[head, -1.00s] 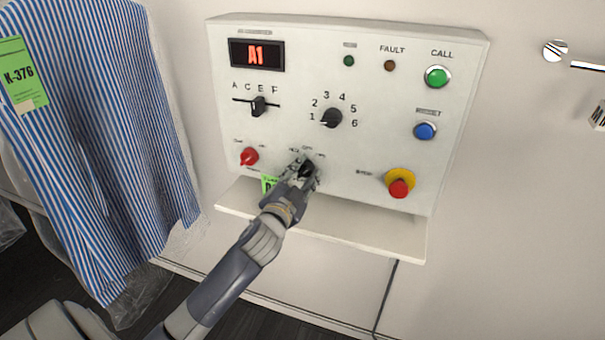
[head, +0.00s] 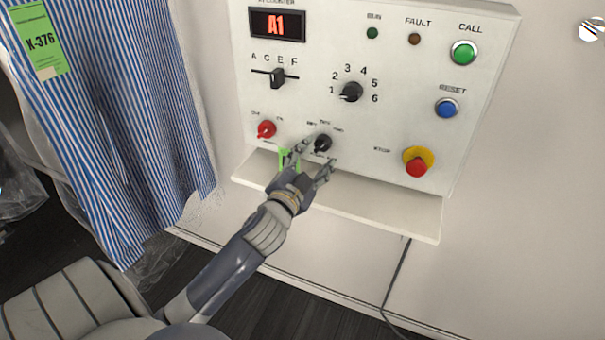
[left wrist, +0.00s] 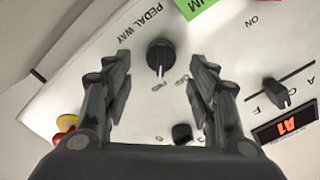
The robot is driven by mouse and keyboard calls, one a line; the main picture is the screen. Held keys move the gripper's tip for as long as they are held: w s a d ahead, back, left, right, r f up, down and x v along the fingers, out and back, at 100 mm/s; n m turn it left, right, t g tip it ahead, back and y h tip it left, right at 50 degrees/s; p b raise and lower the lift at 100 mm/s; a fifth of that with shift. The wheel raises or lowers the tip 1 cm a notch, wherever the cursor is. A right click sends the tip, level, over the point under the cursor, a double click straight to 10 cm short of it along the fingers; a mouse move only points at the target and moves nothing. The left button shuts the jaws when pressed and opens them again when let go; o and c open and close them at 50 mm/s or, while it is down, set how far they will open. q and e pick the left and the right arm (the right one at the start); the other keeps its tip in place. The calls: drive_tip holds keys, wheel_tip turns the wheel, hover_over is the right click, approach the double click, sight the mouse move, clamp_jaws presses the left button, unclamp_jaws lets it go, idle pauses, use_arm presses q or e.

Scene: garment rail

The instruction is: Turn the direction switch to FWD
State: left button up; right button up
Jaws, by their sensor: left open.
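The direction switch is a black rotary knob (head: 322,143) low on the white control panel, with small labels above it. It also shows in the left wrist view (left wrist: 160,55), upside down, near the words "PEDAL WAY". There its pale mark seems to point at the nearest small label, probably the right-hand one; the lettering is too small to read surely. My left gripper (head: 312,160) is open and empty, its fingers spread just in front of and below the knob. In the left wrist view the fingers (left wrist: 160,75) stand apart on either side, with clear space around the knob. My right gripper is not in view.
A red knob (head: 266,129) and a green tag (head: 287,160) are left of the switch. A six-position knob (head: 350,92) is above. The red stop button (head: 416,167) is to the right. A shelf (head: 400,215) juts out below. A striped shirt (head: 110,130) hangs left.

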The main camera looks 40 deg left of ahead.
use_arm(q)
drive_tip(key=v, duration=0.7)
drive_tip(key=shift+s, duration=0.3)
